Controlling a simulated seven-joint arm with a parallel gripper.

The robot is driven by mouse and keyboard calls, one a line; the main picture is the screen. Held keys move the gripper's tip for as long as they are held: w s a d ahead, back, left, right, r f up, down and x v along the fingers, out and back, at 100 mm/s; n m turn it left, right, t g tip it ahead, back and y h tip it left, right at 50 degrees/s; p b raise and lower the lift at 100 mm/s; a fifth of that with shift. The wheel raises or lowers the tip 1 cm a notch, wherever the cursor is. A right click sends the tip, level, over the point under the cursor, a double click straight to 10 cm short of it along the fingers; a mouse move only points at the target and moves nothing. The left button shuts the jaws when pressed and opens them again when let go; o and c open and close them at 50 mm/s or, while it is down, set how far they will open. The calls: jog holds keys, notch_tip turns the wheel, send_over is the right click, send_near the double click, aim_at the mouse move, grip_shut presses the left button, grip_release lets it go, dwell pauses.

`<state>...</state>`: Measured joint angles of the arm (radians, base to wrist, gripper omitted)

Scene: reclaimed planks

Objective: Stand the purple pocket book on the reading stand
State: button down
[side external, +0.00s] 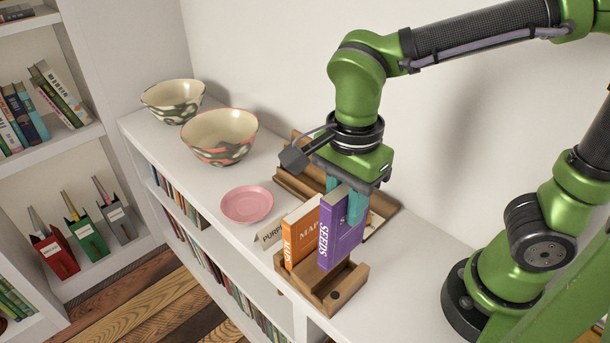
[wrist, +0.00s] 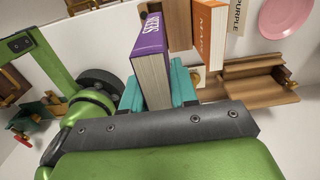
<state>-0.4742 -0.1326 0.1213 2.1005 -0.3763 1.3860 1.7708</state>
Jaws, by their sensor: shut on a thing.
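The purple pocket book (side external: 343,236), marked SEEDS, stands upright between the teal fingers of my gripper (side external: 341,192), which is shut on its upper part. The wrist view also shows the purple book (wrist: 149,45) between the two fingers (wrist: 158,88). Its lower end is at a wooden book rack (side external: 345,287); I cannot tell whether it touches the rack. A wooden piece with a ledge, seemingly the reading stand (side external: 292,184), lies behind, partly hidden by my gripper; it shows more fully in the wrist view (wrist: 262,90).
An orange book (side external: 303,233), marked MAPS, stands in the rack just left of the purple book. A card (side external: 270,235) reading PURP… stands beside it. A pink saucer (side external: 246,204) and two patterned bowls (side external: 220,137) are farther left on the white shelf top.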

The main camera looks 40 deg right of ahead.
jog(key=s+d+f+n, duration=0.2)
jog(key=d+f+n, duration=0.1)
jog(key=d+n, duration=0.5)
jog(key=s+d+f+n, duration=0.3)
jog(key=d+n, duration=0.2)
jog(key=n, duration=0.5)
jog(key=w+a+f, duration=0.1)
jog(key=w+f, duration=0.1)
jog(key=w, duration=0.6)
jog(key=w+a+f, duration=0.1)
jog(key=w+f, duration=0.2)
jog(key=w, duration=0.5)
jog(key=shift+w, duration=0.15)
